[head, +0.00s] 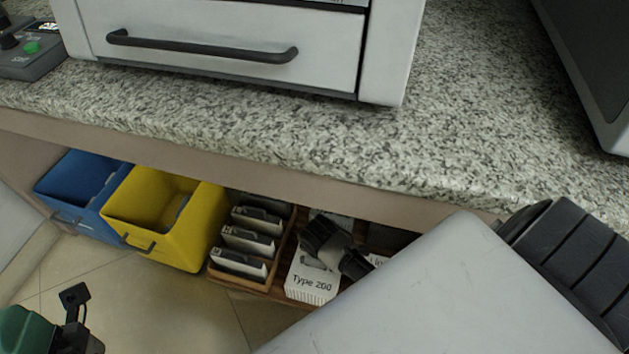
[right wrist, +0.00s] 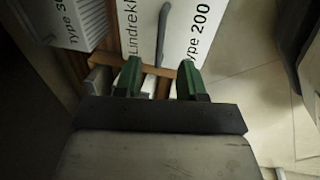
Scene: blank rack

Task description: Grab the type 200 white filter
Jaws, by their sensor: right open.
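The type 200 white filter is a white box (head: 312,282) with "Type 200" on its front, in the wooden rack under the counter. It also shows large at the top of the right wrist view (right wrist: 180,30), its lower edge close to the fingertips. My right gripper (right wrist: 160,78) is open, its green fingers apart with nothing held between them. I cannot tell whether they touch the box. In the head view my right arm covers part of the box and rack. My left gripper (head: 25,330) shows only partly at the bottom left; its fingers are not clear.
Another white filter box with a "Type 30…" label (right wrist: 78,20) stands left of the type 200 box. A wooden tray (head: 235,281) holds several dark-and-white items. Yellow (head: 165,235) and blue (head: 72,205) bins stand left. The granite counter (head: 300,135) overhangs the rack.

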